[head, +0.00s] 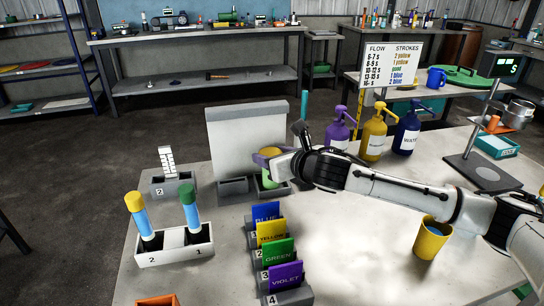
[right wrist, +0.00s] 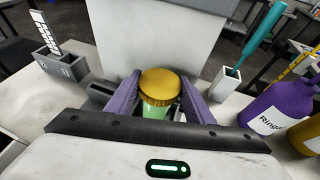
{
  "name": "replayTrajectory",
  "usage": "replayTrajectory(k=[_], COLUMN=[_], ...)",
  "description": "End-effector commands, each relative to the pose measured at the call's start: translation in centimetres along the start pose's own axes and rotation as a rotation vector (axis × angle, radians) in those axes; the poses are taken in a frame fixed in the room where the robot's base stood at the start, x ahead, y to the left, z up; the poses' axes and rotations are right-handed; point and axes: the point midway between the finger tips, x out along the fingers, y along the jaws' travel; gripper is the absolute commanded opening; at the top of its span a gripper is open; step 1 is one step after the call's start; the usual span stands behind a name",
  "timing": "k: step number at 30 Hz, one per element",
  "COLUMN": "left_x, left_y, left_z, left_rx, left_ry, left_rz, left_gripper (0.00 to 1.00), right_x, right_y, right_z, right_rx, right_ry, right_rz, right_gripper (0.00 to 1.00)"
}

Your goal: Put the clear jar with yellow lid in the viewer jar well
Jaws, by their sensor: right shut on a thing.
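The jar with a yellow lid (right wrist: 160,83) is between the two purple fingers of my right gripper (right wrist: 158,98), which is shut on it. Its body looks light green in the right wrist view. In the head view the jar (head: 270,178) is upright at the right well (head: 262,192) of the viewer, in front of the white panel (head: 245,132). I cannot tell whether its base touches the well floor. My right gripper (head: 268,158) reaches in from the right at lid height. The left well (head: 233,187) looks empty. My left gripper is not in view.
Coloured cards in grey holders (head: 288,296) stand in front of the viewer. A rack (head: 175,252) with two capped tubes is at left. Purple (head: 338,134), yellow and blue pump bottles stand behind my right arm. A yellow cup (head: 432,240) stands at right.

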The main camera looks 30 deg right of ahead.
Motion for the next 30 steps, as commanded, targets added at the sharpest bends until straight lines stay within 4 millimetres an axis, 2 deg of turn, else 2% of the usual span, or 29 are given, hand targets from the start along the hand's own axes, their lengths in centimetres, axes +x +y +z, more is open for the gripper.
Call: replayTrajectory(k=[7, 8, 11, 22, 26, 30], left_x=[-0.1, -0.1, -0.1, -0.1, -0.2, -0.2], left_y=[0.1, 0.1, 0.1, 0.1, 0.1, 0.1], left_z=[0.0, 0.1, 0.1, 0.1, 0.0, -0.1], left_rx=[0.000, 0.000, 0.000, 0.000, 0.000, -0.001], left_ry=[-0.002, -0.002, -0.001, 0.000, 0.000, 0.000], left_rz=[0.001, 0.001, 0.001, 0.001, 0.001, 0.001], left_gripper=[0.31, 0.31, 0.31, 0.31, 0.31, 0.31], right_x=[0.1, 0.1, 0.1, -0.1, -1.8, -4.7], right_y=[0.0, 0.0, 0.0, 0.0, -0.1, -0.1], right_z=[-0.2, -0.2, -0.2, 0.2, 0.1, 0.1], right_rx=[0.000, 0.000, 0.000, -0.001, -0.003, -0.005], right_ry=[-0.001, -0.001, 0.000, -0.001, -0.001, 0.000], right_rz=[0.000, 0.000, 0.000, 0.000, 0.000, -0.001], right_gripper=[0.12, 0.51, 0.66, 0.66, 0.66, 0.66])
